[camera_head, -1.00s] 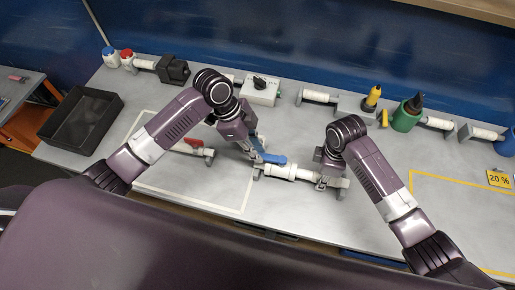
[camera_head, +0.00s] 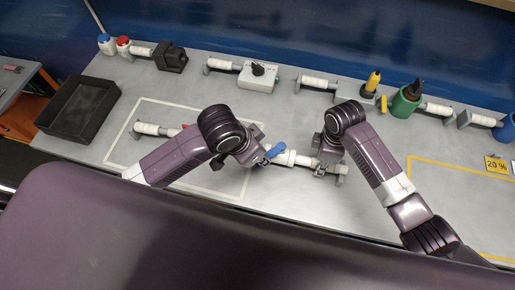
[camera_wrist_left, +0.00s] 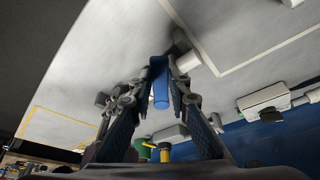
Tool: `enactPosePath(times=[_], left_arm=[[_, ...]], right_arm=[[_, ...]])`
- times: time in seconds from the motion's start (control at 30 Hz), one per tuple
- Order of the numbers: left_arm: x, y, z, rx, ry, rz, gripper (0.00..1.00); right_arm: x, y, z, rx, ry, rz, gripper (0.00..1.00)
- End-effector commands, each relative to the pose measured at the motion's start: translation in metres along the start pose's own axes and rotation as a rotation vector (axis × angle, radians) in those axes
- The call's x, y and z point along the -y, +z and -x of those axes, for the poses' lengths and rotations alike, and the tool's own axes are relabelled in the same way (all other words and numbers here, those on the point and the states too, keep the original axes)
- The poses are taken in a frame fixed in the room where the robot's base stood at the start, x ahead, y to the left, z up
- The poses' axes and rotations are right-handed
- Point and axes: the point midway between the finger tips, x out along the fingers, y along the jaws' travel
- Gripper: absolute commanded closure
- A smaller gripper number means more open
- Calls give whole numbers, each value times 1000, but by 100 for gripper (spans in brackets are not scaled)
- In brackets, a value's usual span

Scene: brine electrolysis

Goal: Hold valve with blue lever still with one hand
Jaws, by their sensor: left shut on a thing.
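The valve with the blue lever (camera_head: 275,152) sits in a white pipe piece (camera_head: 303,160) on the grey table, right of the white-outlined area. My left gripper (camera_head: 262,160) is at the left end of this valve, shut on it. In the left wrist view the blue lever (camera_wrist_left: 160,85) shows between the two fingers (camera_wrist_left: 160,95); the exact contact is partly hidden. My right gripper (camera_head: 323,165) is over the right part of the white pipe piece. Its fingers are too small and covered to tell open from shut.
Another valve with a red lever (camera_head: 184,126) lies in the white outline, partly behind my left arm. A black tray (camera_head: 70,125) is at the left. A grey switch box (camera_head: 258,84), pipe holders and a green container (camera_head: 404,104) line the back. The table right of my right arm is mostly clear.

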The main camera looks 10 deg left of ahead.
Motion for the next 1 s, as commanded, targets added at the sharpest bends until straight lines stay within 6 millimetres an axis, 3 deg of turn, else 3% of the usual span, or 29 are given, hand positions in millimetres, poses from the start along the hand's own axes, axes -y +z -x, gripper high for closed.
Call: enactPosePath(times=[0.5, 1.0], left_arm=[[-35, -8, -3, 0, -166, 419, 100], [-45, -14, -6, 1, -242, 591, 100]], right_arm=[[0, -1, 0, -2, 0, 0, 100], [0, -1, 0, -3, -1, 2, 100]])
